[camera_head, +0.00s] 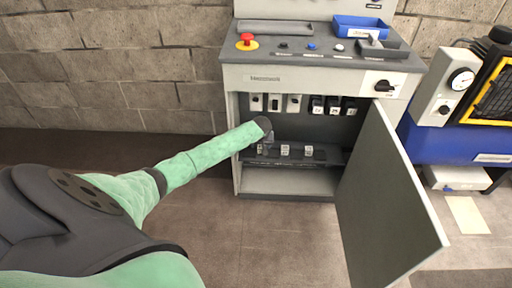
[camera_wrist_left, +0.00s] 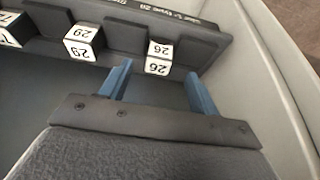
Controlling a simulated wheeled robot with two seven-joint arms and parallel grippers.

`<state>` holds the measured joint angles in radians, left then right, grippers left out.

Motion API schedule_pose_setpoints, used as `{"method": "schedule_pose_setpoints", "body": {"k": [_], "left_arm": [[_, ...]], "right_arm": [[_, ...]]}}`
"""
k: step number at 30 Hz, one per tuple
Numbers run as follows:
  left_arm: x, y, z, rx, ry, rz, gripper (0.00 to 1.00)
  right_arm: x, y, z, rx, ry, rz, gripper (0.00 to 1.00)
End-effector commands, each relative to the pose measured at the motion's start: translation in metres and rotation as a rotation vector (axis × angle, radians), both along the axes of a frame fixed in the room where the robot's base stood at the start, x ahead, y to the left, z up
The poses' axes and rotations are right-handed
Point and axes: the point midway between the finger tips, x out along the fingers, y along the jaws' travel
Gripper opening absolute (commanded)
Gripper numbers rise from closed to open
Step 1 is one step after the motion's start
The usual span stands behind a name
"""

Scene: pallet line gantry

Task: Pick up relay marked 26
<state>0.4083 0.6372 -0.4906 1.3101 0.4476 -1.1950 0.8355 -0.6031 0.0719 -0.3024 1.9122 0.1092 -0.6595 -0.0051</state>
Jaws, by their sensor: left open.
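The relay marked 26 (camera_wrist_left: 159,57) is a small white block with black digits, seated in a dark rack, and appears upside down in the left wrist view. My left gripper (camera_wrist_left: 160,82) is open, its two blue fingers pointing at that relay. The relay lies just beyond the fingertips, roughly between their lines, and is not gripped. In the head view my left gripper (camera_head: 267,139) reaches into the open cabinet at the left end of the rack, where it partly hides what is behind it. My right gripper is not in view.
A relay marked 29 (camera_wrist_left: 82,42) sits beside it in the rack (camera_wrist_left: 130,38), with another cut off at the edge. A pale cabinet wall (camera_wrist_left: 262,90) runs close on the right. The open cabinet door (camera_head: 385,200) stands out at the right.

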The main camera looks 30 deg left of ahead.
Motion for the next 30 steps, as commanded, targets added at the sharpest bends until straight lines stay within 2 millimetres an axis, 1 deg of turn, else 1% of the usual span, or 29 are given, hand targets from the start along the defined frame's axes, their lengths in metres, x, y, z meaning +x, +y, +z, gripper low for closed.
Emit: {"method": "schedule_pose_setpoints", "body": {"k": [4,11,15,19,22,29,30], "left_arm": [[0.006,0.002,-0.014,-0.001,-0.001,0.001,0.62],[0.015,0.008,-0.031,-0.001,0.001,0.0,0.62],[0.024,0.015,-0.046,0.001,0.0,0.0,0.62],[0.028,0.017,-0.06,0.0,0.0,0.0,0.62],[0.029,0.018,-0.064,0.0,0.0,0.0,0.62],[0.03,0.018,-0.065,0.0,0.0,-0.001,0.62],[0.03,0.018,-0.065,0.0,0.0,-0.001,0.56]], "right_arm": [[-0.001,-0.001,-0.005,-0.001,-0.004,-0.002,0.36],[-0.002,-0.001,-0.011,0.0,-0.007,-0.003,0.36],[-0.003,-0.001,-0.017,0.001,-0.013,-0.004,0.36],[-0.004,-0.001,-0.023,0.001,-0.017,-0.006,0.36],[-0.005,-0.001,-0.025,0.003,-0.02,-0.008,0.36],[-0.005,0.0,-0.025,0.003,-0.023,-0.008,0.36],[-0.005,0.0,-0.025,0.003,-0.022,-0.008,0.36]]}}
